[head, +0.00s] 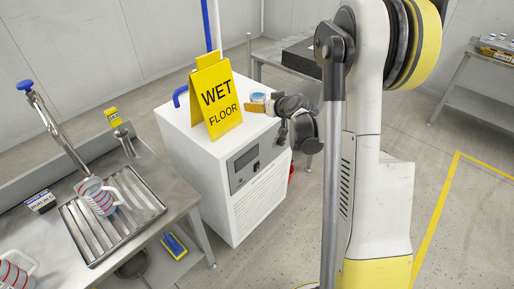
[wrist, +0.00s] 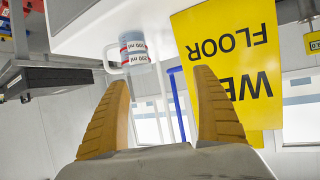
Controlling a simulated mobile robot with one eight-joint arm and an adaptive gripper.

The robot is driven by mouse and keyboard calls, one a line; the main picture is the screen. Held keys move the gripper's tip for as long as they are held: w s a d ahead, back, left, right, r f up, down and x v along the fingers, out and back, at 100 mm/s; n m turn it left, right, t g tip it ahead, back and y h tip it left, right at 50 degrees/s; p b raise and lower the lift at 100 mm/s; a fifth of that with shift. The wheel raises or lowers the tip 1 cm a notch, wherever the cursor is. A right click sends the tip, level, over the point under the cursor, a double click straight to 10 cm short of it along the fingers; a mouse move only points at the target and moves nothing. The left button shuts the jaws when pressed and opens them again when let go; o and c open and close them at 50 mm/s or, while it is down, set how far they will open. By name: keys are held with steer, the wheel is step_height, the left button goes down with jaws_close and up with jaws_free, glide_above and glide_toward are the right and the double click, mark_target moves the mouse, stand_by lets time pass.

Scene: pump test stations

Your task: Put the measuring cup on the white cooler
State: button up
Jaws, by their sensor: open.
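The white cooler (head: 190,148) stands in the middle of the head view. A measuring cup with red bands and a white handle (wrist: 134,54) appears to stand upright on the cooler's top, shown upside down in the wrist view. In the head view only its bluish upper part (head: 258,97) shows behind my gripper. My gripper (wrist: 162,78) is open, its orange fingers apart with nothing between them. It also shows in the head view (head: 258,107), over the cooler's right edge, apart from the cup.
A yellow wet floor sign (head: 217,100) stands on the cooler, left of my gripper. Two more red-banded cups are at the left: one on the drain rack (head: 97,197), one at the picture's corner (head: 14,272). A dark block (head: 302,58) lies on a table behind.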

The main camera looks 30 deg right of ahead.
steer(key=s+a+r+g+y, duration=0.1)
steer(key=s+a+r+g, duration=0.1)
steer(key=s+a+r, duration=0.45)
steer(key=s+a+r+g, duration=0.1)
steer(key=s+a+r, duration=0.3)
steer(key=s+a, duration=0.55)
steer(key=s+a+f+g, duration=0.1)
steer(key=s+a, duration=0.1)
steer(key=s, duration=0.7)
steer(key=s+a+f+g+h, duration=0.1)
steer(key=s+a, duration=0.2)
steer(key=s, duration=0.6)
steer(key=shift+s+f+g, duration=0.15)
steer(key=shift+s+g, duration=0.1)
steer(key=shift+g, duration=0.15)
steer(key=shift+a, duration=0.1)
